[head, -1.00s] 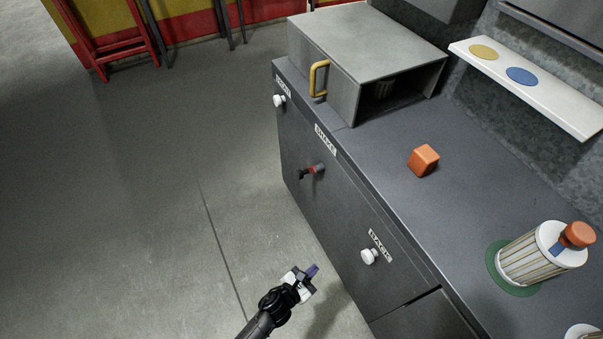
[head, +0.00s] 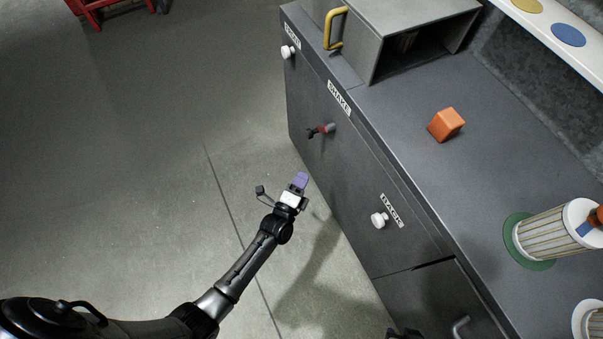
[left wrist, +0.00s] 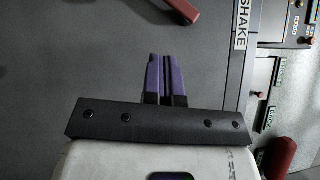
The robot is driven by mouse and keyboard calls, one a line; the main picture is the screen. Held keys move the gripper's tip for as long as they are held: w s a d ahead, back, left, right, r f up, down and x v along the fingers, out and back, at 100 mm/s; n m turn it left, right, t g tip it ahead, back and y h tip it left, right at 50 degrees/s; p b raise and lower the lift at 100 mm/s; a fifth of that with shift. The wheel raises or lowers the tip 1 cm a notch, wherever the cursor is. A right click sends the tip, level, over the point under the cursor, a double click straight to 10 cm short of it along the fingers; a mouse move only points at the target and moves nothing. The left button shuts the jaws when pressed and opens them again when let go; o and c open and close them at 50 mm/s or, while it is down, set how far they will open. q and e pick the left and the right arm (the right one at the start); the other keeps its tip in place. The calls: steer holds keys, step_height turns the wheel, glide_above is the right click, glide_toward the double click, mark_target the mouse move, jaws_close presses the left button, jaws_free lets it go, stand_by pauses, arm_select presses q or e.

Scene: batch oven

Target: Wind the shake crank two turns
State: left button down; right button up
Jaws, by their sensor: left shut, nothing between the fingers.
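The shake crank (head: 321,130), with a red arm and a dark grip, sticks out from the dark cabinet front below the SHAKE label (head: 339,98). In the left wrist view, a dull red bar that looks like part of the crank (left wrist: 183,9) shows at the top edge, cut off by the frame. My left gripper (head: 301,180) is below and left of the crank, apart from it. Its purple fingers (left wrist: 166,76) are shut with nothing between them. They point toward the cabinet side.
White knobs sit on the front by the BACK label (head: 379,220) and at the far end (head: 288,52).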

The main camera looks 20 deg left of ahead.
mark_target(322, 130)
arm_select(q)
steer(key=w+a+r+b, duration=0.1)
steer(key=w+b, duration=0.4)
steer(key=w, duration=0.5)
steer(key=shift+w+a+r, duration=0.2)
steer(key=shift+w+a, duration=0.15)
steer(key=shift+a, duration=0.35)
steer(key=shift+w+a+m+t+b, duration=0.15)
steer(key=shift+a+m+t+b, duration=0.2)
steer(key=shift+m, duration=0.35)
